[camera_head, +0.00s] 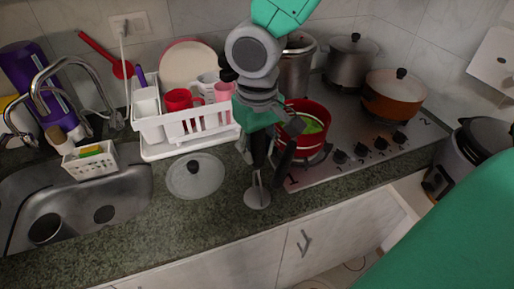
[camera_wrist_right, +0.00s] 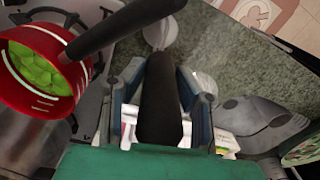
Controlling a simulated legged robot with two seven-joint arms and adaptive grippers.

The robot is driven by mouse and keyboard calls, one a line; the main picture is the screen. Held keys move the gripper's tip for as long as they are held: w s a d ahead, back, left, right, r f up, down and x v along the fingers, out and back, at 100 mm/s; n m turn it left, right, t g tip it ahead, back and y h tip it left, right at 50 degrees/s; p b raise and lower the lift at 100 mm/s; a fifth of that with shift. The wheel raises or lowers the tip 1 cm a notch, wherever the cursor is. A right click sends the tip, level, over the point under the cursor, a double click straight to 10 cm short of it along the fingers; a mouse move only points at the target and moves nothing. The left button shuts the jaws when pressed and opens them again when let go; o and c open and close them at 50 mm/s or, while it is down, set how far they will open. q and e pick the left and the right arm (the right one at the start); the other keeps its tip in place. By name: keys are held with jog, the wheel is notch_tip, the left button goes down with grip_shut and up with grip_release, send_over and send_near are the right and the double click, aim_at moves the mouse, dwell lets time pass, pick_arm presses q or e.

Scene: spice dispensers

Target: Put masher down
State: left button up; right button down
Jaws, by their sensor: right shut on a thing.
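The masher has a black handle and a round pale metal head (camera_head: 257,198). Its head is low over the counter's front edge, left of the stove; I cannot tell whether it touches. My right gripper (camera_head: 258,150) is shut around the handle, which points roughly down. In the right wrist view the black handle (camera_wrist_right: 160,100) runs between the two fingers, with the head (camera_wrist_right: 160,32) beyond. A red pot (camera_head: 318,112) with green pieces inside stands on the stove just right of the gripper, its black handle (camera_head: 285,157) pointing forward. My left gripper is not in view.
A glass lid (camera_head: 195,176) lies on the counter to the left. A white dish rack (camera_head: 150,150) with cups stands behind it, and the sink (camera_head: 130,188) is further left. An orange pan (camera_head: 392,98) and metal pots are on the stove. Counter (camera_head: 180,222) in front of the lid is clear.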

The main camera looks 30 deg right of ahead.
jog(key=shift+s, duration=0.1)
jog(key=c, duration=1.2)
grip_release()
jog(key=shift+f, duration=0.1)
notch_tip(320, 180, up, 12)
jog(key=shift+r+p, duration=0.15)
jog(key=shift+p, duration=0.4)
